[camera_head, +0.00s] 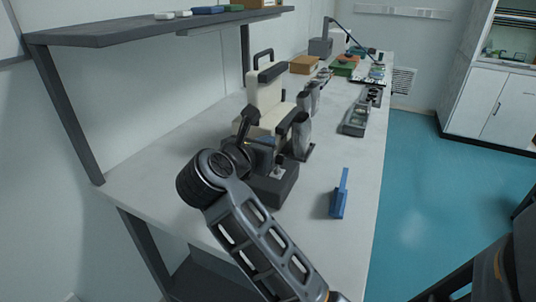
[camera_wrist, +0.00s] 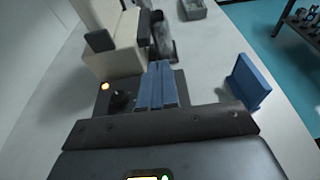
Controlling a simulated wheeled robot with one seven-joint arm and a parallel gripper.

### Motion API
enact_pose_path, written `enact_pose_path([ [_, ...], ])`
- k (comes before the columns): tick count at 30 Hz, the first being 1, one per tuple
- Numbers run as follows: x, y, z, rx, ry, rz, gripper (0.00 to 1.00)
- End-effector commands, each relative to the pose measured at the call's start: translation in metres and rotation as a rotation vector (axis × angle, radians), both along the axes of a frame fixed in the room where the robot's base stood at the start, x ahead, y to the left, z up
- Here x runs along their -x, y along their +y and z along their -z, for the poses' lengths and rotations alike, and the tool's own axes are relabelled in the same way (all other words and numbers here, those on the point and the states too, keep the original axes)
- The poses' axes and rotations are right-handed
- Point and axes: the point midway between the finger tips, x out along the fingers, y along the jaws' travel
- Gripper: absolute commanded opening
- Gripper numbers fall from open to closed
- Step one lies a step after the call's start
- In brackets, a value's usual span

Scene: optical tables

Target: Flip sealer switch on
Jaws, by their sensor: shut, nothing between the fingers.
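The sealer (camera_head: 268,98) is a cream machine with black handles on a dark base, standing on the long table. Its cream body (camera_wrist: 120,58) is at the upper left in the wrist view. Its dark base (camera_head: 270,190) shows a glowing orange light (camera_wrist: 105,86) and a round black knob (camera_wrist: 121,100) in the wrist view. My gripper (camera_wrist: 160,66) is shut and empty, its two blue fingers side by side over the base, right of the knob. I cannot tell whether the fingers touch it. I cannot make out a switch clearly; the fingers hide part of the base.
A blue upright block (camera_head: 340,195) stands on the table to the right, also in the wrist view (camera_wrist: 248,80). A shelf (camera_head: 150,29) overhangs at left. The table's front right is clear.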

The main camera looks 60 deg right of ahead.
Motion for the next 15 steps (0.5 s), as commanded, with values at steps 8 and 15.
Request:
enact_pose_path([
  [8, 0.0, 0.012, -0.044, 0.001, -0.005, 0.0, 0.0],
  [15, 0.001, 0.016, -0.06, 0.0, -0.001, -0.001, 0.0],
])
